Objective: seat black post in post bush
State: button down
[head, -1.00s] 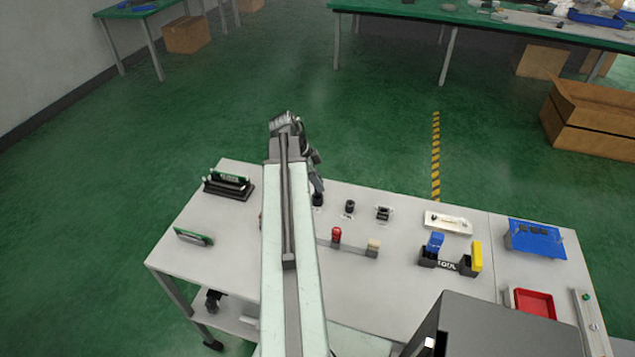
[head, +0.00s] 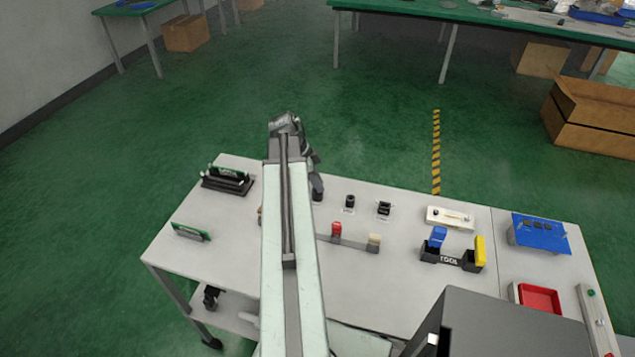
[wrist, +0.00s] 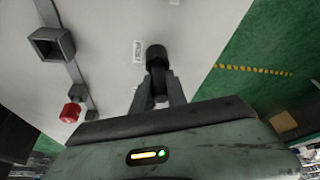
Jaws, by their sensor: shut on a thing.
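My gripper (wrist: 160,95) is shut on a dark post (wrist: 158,80) at the lower middle of the wrist view. Beyond the fingertips, the post lines up with a wider black round piece (wrist: 155,53), beside a small white label on the table. I cannot tell whether that piece is the post bush or the post's own end, or whether anything is seated. In the head view my arm covers most of the gripper; a black piece (head: 317,190) shows just right of it. A black cylinder (head: 349,201) and a black block (head: 384,208) stand farther right.
A strip with a red knob (head: 336,228) and a beige knob (head: 374,240) lies nearer me. The red knob also shows in the wrist view (wrist: 70,112), near a hollow square dark fitting (wrist: 52,45). A tool holder (head: 452,259) stands right; green boards stand left.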

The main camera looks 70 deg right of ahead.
jog(key=shift+f, duration=0.3)
jog(key=c, duration=1.2)
grip_release()
jog(key=shift+c, duration=0.2)
jog(key=p+v, duration=0.6)
jog(key=v, duration=0.1)
jog(key=shift+r+p, duration=0.35)
jog(key=shift+p, duration=0.05)
jog(key=shift+w, duration=0.1)
